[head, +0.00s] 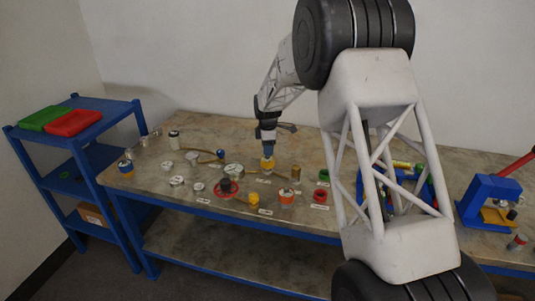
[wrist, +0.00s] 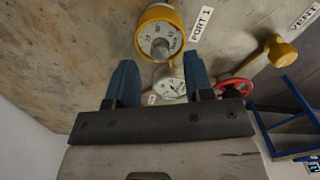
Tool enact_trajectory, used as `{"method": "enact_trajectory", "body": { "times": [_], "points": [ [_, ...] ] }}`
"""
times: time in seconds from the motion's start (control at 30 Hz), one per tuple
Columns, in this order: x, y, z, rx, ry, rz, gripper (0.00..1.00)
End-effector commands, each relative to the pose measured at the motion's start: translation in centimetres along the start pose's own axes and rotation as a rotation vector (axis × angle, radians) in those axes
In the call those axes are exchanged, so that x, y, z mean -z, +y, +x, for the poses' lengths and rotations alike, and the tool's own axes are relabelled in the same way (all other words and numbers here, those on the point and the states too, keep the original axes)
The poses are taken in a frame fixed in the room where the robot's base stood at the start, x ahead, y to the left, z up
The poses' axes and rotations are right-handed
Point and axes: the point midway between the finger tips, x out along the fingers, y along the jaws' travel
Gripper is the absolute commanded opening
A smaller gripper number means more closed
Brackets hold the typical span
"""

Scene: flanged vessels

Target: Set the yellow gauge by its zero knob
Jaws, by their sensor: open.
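The yellow gauge (wrist: 143,22) has a yellow rim, a white dial and a grey knob (wrist: 161,48) standing up from the dial's middle. It lies just beyond my fingertips in the wrist view, near the top edge. In the head view the yellow gauge (head: 267,164) shows right below my fingers, partly covered by them. My gripper (wrist: 161,70) is open, its two blue fingers apart with nothing held between them. In the head view my gripper (head: 268,148) points down over the bench. The dial's reading is too small to tell.
A second white dial (wrist: 171,88) shows between my fingers, and a red handwheel (wrist: 236,86) lies right of them. A yellow knob (wrist: 284,53) stands near the VENT label. Several fittings crowd the bench (head: 215,125); its back strip is clear. A blue press (head: 487,195) stands at right.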

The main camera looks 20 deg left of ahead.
Motion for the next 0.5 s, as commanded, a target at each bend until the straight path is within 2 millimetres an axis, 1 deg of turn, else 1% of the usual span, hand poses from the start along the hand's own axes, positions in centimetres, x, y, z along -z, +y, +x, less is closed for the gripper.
{"method": "enact_trajectory", "body": {
  "times": [0.03, 0.2, 0.33, 0.5],
  "points": [
    [0.0, 0.0, 0.7, 0.002, 0.0, 0.0, 0.48],
    [0.0, 0.0, 2.2, 0.001, 0.0, 0.0, 0.48],
    [0.0, 0.0, 2.8, 0.001, 0.0, 0.0, 0.48],
    [0.0, 0.0, 2.9, 0.001, 0.0, 0.0, 0.48]
  ]
}}
